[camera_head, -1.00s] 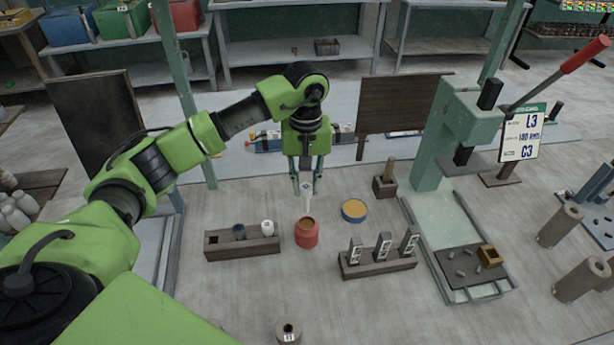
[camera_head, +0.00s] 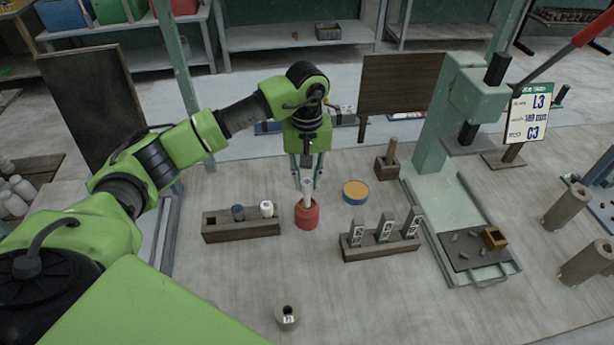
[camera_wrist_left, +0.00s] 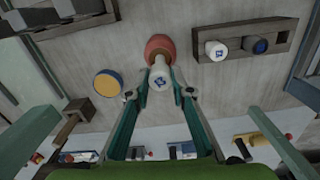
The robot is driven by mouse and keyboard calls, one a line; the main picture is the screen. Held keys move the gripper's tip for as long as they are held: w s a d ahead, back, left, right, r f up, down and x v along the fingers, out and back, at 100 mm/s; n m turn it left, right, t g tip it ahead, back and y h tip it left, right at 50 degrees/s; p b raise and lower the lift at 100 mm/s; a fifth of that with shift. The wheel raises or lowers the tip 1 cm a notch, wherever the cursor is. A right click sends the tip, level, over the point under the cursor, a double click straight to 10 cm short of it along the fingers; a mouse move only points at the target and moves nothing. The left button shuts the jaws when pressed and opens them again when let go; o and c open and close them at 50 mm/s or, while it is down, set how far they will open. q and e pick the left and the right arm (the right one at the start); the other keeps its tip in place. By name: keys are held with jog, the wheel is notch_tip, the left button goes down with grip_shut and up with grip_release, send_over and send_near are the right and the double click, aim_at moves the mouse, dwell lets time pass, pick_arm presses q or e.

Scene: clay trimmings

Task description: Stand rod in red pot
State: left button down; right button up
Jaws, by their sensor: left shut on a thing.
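My left gripper (camera_head: 307,178) is shut on a pale rod (camera_head: 307,188) with a blue mark on its end. It holds the rod upright over the red pot (camera_head: 307,218). The rod's lower end overlaps the pot's mouth; how deep it sits is hidden. In the left wrist view, the rod (camera_wrist_left: 160,80) stands between the fingertips (camera_wrist_left: 162,96), in front of the red pot (camera_wrist_left: 159,44). My right gripper is out of view.
A dark wooden block (camera_head: 240,232) holding a dark and a white piece stands left of the pot. A blue-rimmed yellow dish (camera_head: 355,192) and a rack with several labelled grey pieces (camera_head: 384,247) stand to the right. A holed cylinder (camera_head: 287,317) stands in front.

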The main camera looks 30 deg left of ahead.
aim_at(307, 206)
pick_arm(q)
jog(key=shift+f+b, duration=1.05)
jog(key=shift+f, duration=0.35)
jog(key=shift+f+b, duration=1.45)
jog(key=shift+f, duration=0.15)
jog(key=c, duration=1.7)
grip_release()
jog(key=shift+r, duration=0.1)
notch_tip(307, 206, up, 12)
jog(key=shift+f, duration=0.1)
